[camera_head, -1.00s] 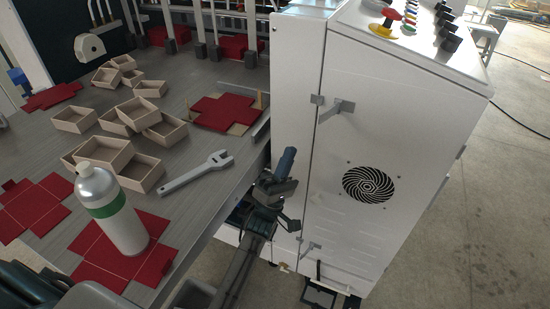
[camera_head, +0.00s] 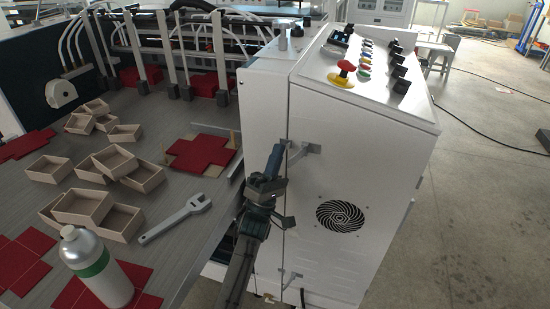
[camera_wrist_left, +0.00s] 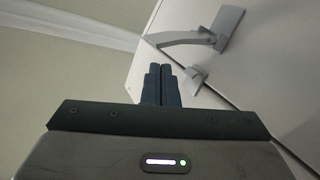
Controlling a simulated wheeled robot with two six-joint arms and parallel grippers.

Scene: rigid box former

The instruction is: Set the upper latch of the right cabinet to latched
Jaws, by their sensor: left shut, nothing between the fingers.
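The right cabinet (camera_head: 350,175) is the white box at the middle right. Its upper latch (camera_head: 306,149) is a grey metal lever standing out near the door's left edge. In the left wrist view the latch (camera_wrist_left: 190,37) shows a mounting plate and a curved arm, with a small grey catch (camera_wrist_left: 195,80) apart from the arm. My left gripper (camera_head: 276,152) is shut and empty, just left of the upper latch in the head view. Its fingertips (camera_wrist_left: 162,70) point toward the cabinet; I cannot tell whether they touch it. My right gripper is out of view.
A lower latch (camera_head: 292,279) sits below on the same cabinet. A vent (camera_head: 340,215) and a sloped button panel (camera_head: 365,68) are nearby. The table left of my arm holds wooden trays (camera_head: 82,207), a wrench (camera_head: 176,218) and a bottle (camera_head: 97,268).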

